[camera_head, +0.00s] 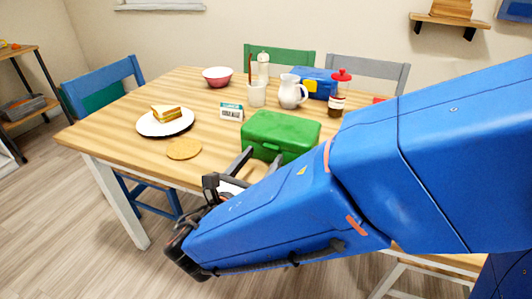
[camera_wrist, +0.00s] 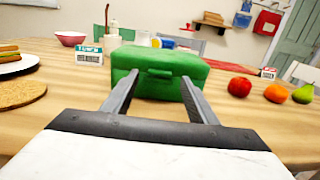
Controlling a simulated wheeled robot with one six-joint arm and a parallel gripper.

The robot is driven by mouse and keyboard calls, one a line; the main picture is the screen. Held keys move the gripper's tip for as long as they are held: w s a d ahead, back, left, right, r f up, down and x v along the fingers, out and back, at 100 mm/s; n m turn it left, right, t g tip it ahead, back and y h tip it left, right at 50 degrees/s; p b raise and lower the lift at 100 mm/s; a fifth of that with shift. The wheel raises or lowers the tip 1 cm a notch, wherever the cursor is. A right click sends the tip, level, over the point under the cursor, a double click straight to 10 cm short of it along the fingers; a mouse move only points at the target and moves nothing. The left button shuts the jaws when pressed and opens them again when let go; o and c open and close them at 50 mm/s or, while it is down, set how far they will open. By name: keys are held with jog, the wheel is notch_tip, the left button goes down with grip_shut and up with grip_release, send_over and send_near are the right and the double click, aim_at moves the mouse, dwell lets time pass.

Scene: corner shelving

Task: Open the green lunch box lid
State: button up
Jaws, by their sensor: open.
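The green lunch box (camera_head: 280,133) stands on the wooden table near its front edge, with its lid shut. In the wrist view the lunch box (camera_wrist: 160,74) is straight ahead, with a small latch or handle at the middle of its front. My gripper (camera_head: 262,157) is open, and its two fingers point at the front of the box. In the wrist view my gripper (camera_wrist: 156,80) has one finger near each side of the box front. I cannot tell whether the fingers touch it. My arm hides part of the table to the right in the head view.
A plate with a sandwich (camera_head: 166,114), a round mat (camera_head: 184,149) and a small sign (camera_head: 231,112) lie left of the box. A white pitcher (camera_head: 292,92) and a red-topped bottle (camera_head: 338,95) stand behind. A red apple (camera_wrist: 239,87), orange (camera_wrist: 276,93) and pear (camera_wrist: 303,94) are at right.

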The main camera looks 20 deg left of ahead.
aim_at(269, 149)
jog(key=shift+w+d, duration=0.2)
jog(key=shift+w, duration=1.3)
jog(key=shift+c, duration=0.3)
grip_shut()
jog(key=shift+w+r+g, duration=0.1)
jog(key=shift+r+g, duration=0.4)
jog(key=shift+r, duration=0.35)
jog(key=w+r+g, duration=0.1)
jog(key=r+g, duration=0.1)
jog(key=r, duration=0.1)
jog(key=w+r+g, duration=0.2)
jog(key=r, duration=0.1)
jog(key=w+r+g+y, duration=0.1)
jog(key=w+r+g, duration=0.1)
jog(key=r+g, duration=0.1)
jog(key=shift+w+d+r, duration=0.1)
jog(key=shift+d+r, duration=0.3)
jog(key=shift+r, duration=0.2)
jog(key=w+d+r+g+y, duration=0.1)
jog(key=w+r+g, duration=0.3)
jog(key=w+g, duration=0.4)
jog(key=shift+w+d+r, duration=0.35)
jog(key=shift+w, duration=1.8)
